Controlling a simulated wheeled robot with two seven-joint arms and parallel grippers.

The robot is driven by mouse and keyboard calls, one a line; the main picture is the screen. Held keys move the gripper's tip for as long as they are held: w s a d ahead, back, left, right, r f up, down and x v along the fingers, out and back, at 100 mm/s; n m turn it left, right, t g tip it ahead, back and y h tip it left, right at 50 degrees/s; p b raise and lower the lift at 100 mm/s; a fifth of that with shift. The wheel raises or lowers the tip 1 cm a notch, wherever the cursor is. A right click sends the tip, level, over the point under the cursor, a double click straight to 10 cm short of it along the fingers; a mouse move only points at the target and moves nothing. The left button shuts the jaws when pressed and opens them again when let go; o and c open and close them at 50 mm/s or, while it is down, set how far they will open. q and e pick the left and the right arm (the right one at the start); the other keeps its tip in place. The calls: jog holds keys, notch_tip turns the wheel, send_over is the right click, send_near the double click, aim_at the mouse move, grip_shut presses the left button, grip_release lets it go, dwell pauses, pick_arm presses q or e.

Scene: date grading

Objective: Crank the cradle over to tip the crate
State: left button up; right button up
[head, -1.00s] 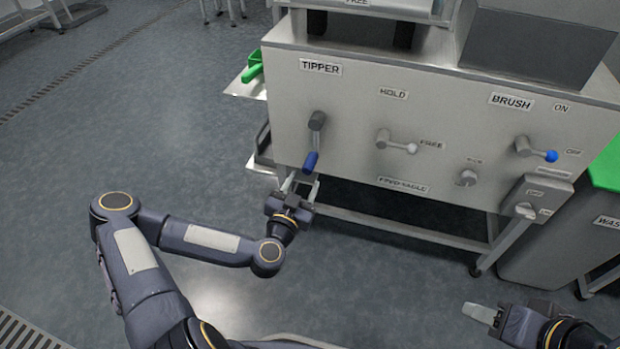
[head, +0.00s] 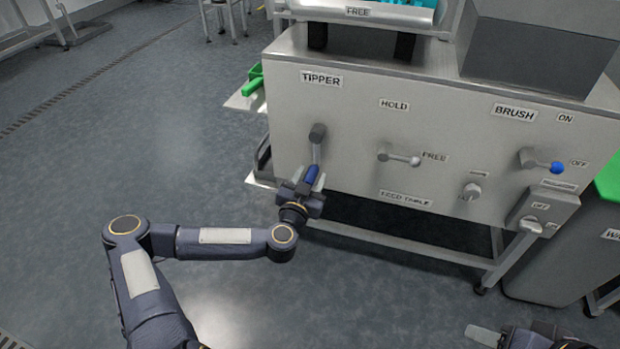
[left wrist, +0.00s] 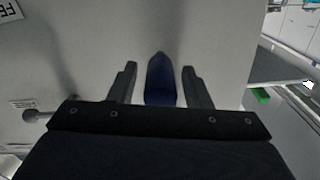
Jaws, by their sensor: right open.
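The tipper crank (head: 317,143) hangs down from its pivot under the TIPPER label on the grey machine front. Its blue handle (head: 311,176) points downward. My left gripper (head: 306,181) is open, with one finger on each side of the blue handle. In the left wrist view the blue handle (left wrist: 160,82) stands between the two open fingers, with a gap on both sides. My right gripper (head: 487,335) is at the bottom right edge, far from the machine controls, and partly cut off. The cradle and crate are not clearly in view; only a tray-like edge marked FREE shows at the top.
Right of the crank are the HOLD/FREE lever (head: 400,158), a small knob (head: 471,191) and the blue-tipped BRUSH lever (head: 541,163). A green scoop (head: 253,84) lies on a side shelf at the left. A waste bin (head: 555,245) stands at the right. The floor left is clear.

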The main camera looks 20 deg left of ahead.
pick_arm(q)
grip_shut()
jog(key=shift+d+n+p, duration=0.25)
jog(key=shift+n+p, duration=0.05)
